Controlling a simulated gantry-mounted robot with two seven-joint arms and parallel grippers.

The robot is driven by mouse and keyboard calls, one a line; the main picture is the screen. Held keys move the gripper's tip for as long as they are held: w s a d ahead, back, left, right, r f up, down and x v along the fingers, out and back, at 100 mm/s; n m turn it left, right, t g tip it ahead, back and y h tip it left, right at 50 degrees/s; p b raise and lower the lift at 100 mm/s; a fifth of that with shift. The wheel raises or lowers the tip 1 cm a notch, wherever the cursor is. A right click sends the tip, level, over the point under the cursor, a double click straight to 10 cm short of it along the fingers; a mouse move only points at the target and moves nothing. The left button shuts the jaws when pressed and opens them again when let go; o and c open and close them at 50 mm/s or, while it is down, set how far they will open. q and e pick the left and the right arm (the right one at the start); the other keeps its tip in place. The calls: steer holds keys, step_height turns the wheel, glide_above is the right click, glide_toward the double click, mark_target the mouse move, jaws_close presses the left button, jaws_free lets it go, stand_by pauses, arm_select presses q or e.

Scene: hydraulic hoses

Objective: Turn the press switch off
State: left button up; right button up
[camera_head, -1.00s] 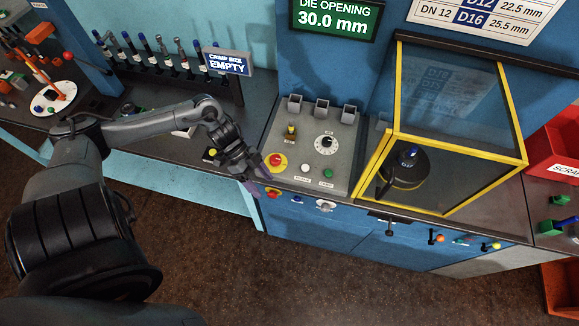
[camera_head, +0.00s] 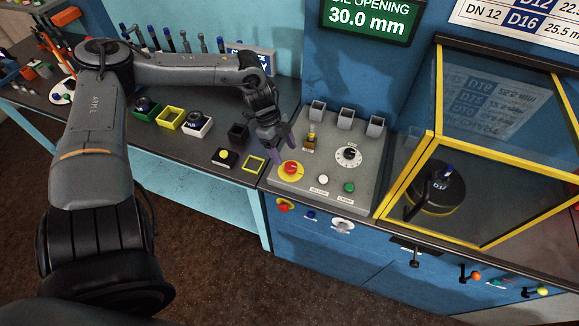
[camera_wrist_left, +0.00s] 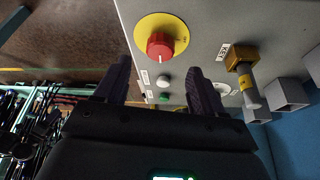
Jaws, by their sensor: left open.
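A red knob on a round yellow plate (camera_head: 291,169) sits at the front left of the grey press control panel (camera_head: 325,205). In the left wrist view the red knob (camera_wrist_left: 164,46) has a pale marker line, and the yellow plate (camera_wrist_left: 150,22) is behind it. My left gripper (camera_head: 278,142) is open and empty above the panel's left side, just behind the knob in the head view. In the left wrist view its two fingers (camera_wrist_left: 158,75) point toward the panel, with the knob beyond the tips and apart from them. My right gripper is not in view.
The panel also carries a black dial (camera_head: 348,156), a brass-coloured part (camera_head: 310,138), a white button (camera_head: 322,179), a green button (camera_head: 349,187) and several grey holders. A yellow-framed clear guard (camera_head: 432,110) stands to the right. Small trays with parts line the bench at left.

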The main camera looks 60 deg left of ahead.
mark_target(291, 165)
arm_select(q)
steer(key=shift+b+x, duration=1)
steer(key=shift+x, duration=1.85)
steer(key=shift+d, duration=0.1)
steer(key=shift+c, duration=0.4)
steer(key=c, duration=1)
